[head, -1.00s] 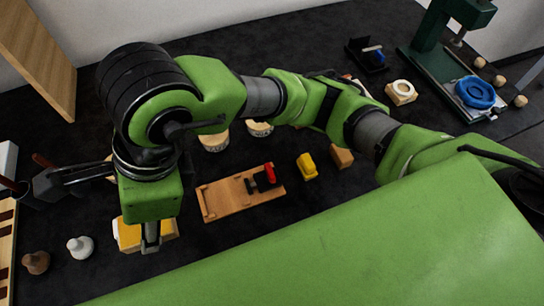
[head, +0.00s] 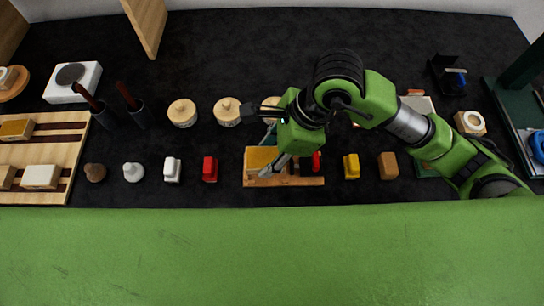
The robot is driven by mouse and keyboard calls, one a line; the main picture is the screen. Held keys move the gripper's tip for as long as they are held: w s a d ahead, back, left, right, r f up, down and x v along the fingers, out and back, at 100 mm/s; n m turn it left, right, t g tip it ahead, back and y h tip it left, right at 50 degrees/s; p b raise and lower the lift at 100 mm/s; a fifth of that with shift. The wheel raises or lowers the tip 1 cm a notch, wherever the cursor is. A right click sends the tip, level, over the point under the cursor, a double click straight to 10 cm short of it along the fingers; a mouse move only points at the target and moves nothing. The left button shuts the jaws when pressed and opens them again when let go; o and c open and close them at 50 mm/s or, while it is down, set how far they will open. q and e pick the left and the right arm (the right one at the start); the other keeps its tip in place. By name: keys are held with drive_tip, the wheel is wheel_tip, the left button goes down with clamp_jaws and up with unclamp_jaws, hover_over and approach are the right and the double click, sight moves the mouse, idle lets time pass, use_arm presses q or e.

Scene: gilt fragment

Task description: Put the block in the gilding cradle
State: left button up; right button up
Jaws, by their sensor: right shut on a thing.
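The block (head: 258,157), wooden with a golden-yellow top, is at the left end of the gilding cradle (head: 302,182), a flat wooden board with a black and red clamp (head: 316,162) towards its right. My right gripper (head: 266,173) is shut on the block, its finger over the block's right front side. The block overlaps the cradle's left part in the picture; I cannot tell whether it touches the board or is just above it. My right arm hides part of the cradle's back. My left gripper is not in view.
A slatted wooden rack (head: 72,150) with several blocks lies at the left. A red toy-like piece (head: 210,168) and a white one (head: 172,169) stand left of the cradle, a yellow one (head: 351,166) and a brown block (head: 388,165) right. Round wooden jars (head: 183,112) stand behind.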

drive_tip(key=f, duration=0.2)
drive_tip(key=f+p, duration=0.1)
drive_tip(key=shift+w+d+f+p, duration=0.15)
drive_tip(key=shift+d+f+p, duration=0.15)
drive_tip(key=shift+d+f, duration=0.1)
drive_tip(key=shift+f, duration=0.1)
drive_tip(key=shift+f, duration=0.1)
drive_tip(key=shift+f+b, duration=0.15)
drive_tip(key=shift+b, duration=0.2)
drive_tip(key=o, duration=1.1)
